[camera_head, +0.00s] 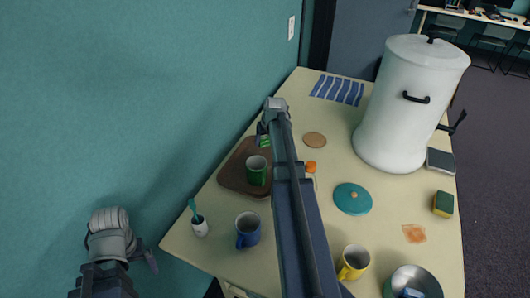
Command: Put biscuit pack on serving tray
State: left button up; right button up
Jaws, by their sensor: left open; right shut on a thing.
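The brown serving tray (228,178) lies on the table near the wall, with a green mug (257,174) standing on it. My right arm reaches across the table. Its gripper (263,133) is above the far end of the tray, shut on a small green item (264,141), which seems to be the biscuit pack. The arm and gripper hide much of this item, and I cannot tell whether it touches the tray. My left gripper (118,252) is open, off the table at the lower left.
A large white urn (405,110), teal lid (352,198), yellow mug (354,262), metal bowl (415,280) and sponge (443,204) are right of my arm. A striped cloth (337,90) lies behind.

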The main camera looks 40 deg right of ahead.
aim_at(266, 143)
jog(key=shift+f+b, duration=1.8)
jog(key=shift+b, duration=0.05)
jog(key=shift+f, duration=0.15)
jog(key=o, duration=1.3)
jog(key=shift+r, duration=0.25)
jog(key=p+v, duration=1.1)
jog(key=v, duration=0.1)
